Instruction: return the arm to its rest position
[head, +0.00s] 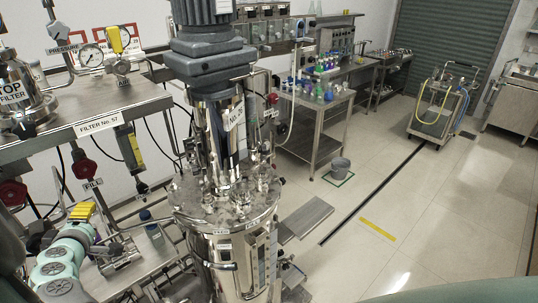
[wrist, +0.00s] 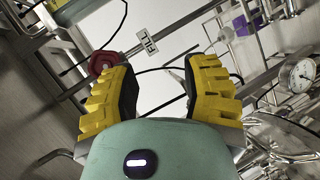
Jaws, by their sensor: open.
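My gripper (wrist: 159,78) is open in the wrist view, with its two yellow ribbed fingers apart and nothing between them. Behind the gap are a white FILL tag (wrist: 147,42) and a thin black cable. A red valve knob (wrist: 103,62) appears just beside the left fingertip; I cannot tell whether they touch. In the head view, my teal arm reaches in at the lower left and the yellow of my gripper (head: 82,211) shows low beside the filter skid. The fingertips are not clear there.
A steel vessel (head: 226,220) with a motor column stands right of my arm. A filter bench (head: 85,118) with gauges and valves is above it. The floor (head: 430,210) at right is clear.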

